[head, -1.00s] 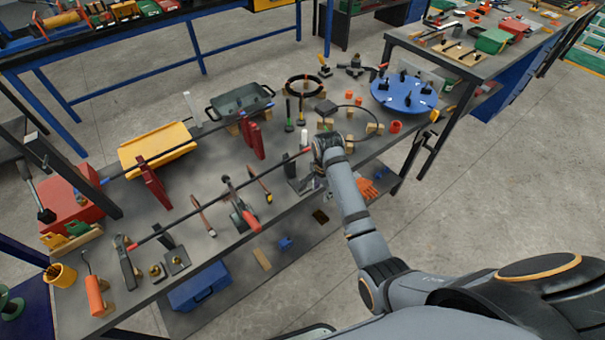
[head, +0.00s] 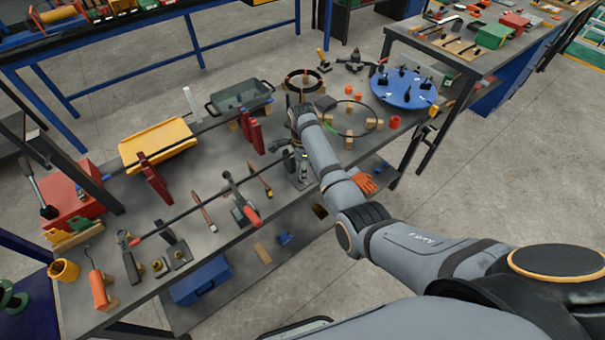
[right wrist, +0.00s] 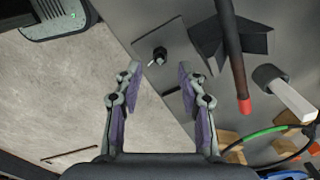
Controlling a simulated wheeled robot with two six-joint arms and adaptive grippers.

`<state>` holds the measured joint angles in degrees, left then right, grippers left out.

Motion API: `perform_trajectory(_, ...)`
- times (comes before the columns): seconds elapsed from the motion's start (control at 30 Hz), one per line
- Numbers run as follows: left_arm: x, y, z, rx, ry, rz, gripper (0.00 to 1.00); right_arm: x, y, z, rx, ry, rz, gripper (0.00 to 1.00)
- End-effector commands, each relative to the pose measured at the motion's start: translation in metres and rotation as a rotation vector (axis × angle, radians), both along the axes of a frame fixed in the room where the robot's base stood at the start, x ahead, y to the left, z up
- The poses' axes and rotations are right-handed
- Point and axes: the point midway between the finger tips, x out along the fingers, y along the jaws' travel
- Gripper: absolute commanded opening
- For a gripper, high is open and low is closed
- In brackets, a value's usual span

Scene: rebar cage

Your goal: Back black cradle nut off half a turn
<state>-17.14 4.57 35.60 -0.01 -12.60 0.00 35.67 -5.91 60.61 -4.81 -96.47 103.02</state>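In the right wrist view a small black nut (right wrist: 159,54) with a short light pin or tip stands on a flat dark plate (right wrist: 145,39). A dark angled cradle block (right wrist: 254,42) is beside that plate, with a dark bar (right wrist: 233,60) with a red end lying across it. My right gripper (right wrist: 160,76) is open and empty. Its fingertips are spread to either side of the nut's line, and the nut shows just beyond them. In the head view my right gripper (head: 291,146) is above the bench's front part, largely hidden by its own wrist. My left gripper is not seen.
A hammer-like tool (right wrist: 287,92) and a green-and-black cable loop (right wrist: 265,134) with wooden blocks lie near the right finger. In the head view a blue round tray (head: 405,90) is at the right, red stands (head: 156,184) hold a long bar, and an orange glove (head: 361,182) lies near the front edge.

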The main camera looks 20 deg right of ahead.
Motion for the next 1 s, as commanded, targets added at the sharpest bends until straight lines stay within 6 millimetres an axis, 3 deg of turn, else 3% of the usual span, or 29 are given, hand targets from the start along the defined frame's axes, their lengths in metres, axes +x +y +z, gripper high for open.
perform_trajectory(0.2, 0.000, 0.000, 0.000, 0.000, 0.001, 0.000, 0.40, 0.000, 0.000, -0.029, 0.000, 0.000, 0.000, 0.40)
perform_trajectory(0.53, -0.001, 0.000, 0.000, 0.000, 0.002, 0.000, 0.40, 0.000, 0.000, -0.034, 0.000, -0.001, 0.001, 0.40)
perform_trajectory(0.83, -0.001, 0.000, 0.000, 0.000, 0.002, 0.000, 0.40, 0.000, 0.000, -0.034, 0.000, -0.001, 0.001, 0.00)
perform_trajectory(1.0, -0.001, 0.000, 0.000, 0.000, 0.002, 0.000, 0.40, 0.000, 0.000, -0.034, 0.000, -0.001, 0.001, 0.00)
